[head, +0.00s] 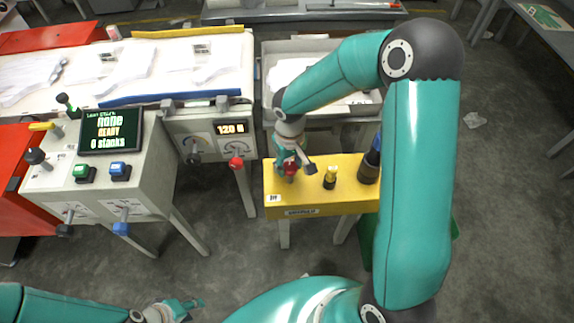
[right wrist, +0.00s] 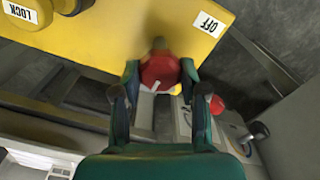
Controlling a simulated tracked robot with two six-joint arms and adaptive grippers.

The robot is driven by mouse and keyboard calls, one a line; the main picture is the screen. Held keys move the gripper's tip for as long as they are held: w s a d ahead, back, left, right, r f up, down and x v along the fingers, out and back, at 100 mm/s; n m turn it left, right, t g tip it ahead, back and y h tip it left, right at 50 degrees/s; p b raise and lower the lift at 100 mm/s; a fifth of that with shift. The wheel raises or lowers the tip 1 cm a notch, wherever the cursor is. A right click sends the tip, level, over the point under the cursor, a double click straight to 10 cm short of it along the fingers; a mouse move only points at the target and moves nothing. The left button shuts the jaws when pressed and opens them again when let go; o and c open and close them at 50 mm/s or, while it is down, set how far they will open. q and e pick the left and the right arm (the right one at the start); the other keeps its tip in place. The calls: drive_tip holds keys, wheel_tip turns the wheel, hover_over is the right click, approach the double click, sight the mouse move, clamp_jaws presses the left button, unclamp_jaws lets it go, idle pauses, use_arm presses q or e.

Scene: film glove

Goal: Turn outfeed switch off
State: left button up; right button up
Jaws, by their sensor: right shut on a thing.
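The yellow switch box (head: 345,198) stands right of the machine, with a small front label too blurred to read surely. My right gripper (head: 290,166) is over its left end, shut on the red switch knob (head: 291,171). In the right wrist view the red knob (right wrist: 160,72) sits between the fingertips of the right gripper (right wrist: 160,88). A white OFF label (right wrist: 207,24) is on the box beside the knob, and a LOCK label (right wrist: 20,12) is further along. Which way the switch points is unclear. My left gripper (head: 181,308) is low at the left, away from the box; its opening is unclear.
A yellow-black knob (head: 330,178) and a dark, blue-topped part (head: 371,162) stand on the same box. A grey tray (head: 275,48) lies behind.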

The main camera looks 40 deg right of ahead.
drive_tip(key=shift+a+n, duration=0.1)
drive_tip(key=shift+n, duration=0.2)
drive_tip(key=n, duration=0.3)
drive_tip(key=n+p, duration=0.1)
drive_tip(key=n, duration=0.3)
drive_tip(key=shift+r+n, duration=0.1)
drive_tip(key=shift+n, duration=0.3)
drive_tip(key=n+p, duration=0.2)
drive_tip(key=n, duration=0.2)
drive_tip(key=shift+w+r+n, duration=0.1)
drive_tip(key=shift+n, duration=0.2)
drive_tip(key=n, duration=0.1)
drive_tip(key=n+p, duration=0.1)
drive_tip(key=n, duration=0.1)
drive_tip(key=n+p, duration=0.1)
drive_tip(key=shift+w+d+n, duration=0.1)
drive_tip(key=shift+d+n, duration=0.15)
drive_tip(key=shift+n, duration=0.15)
drive_tip(key=o, duration=1)
drive_tip(key=shift+o, duration=0.7)
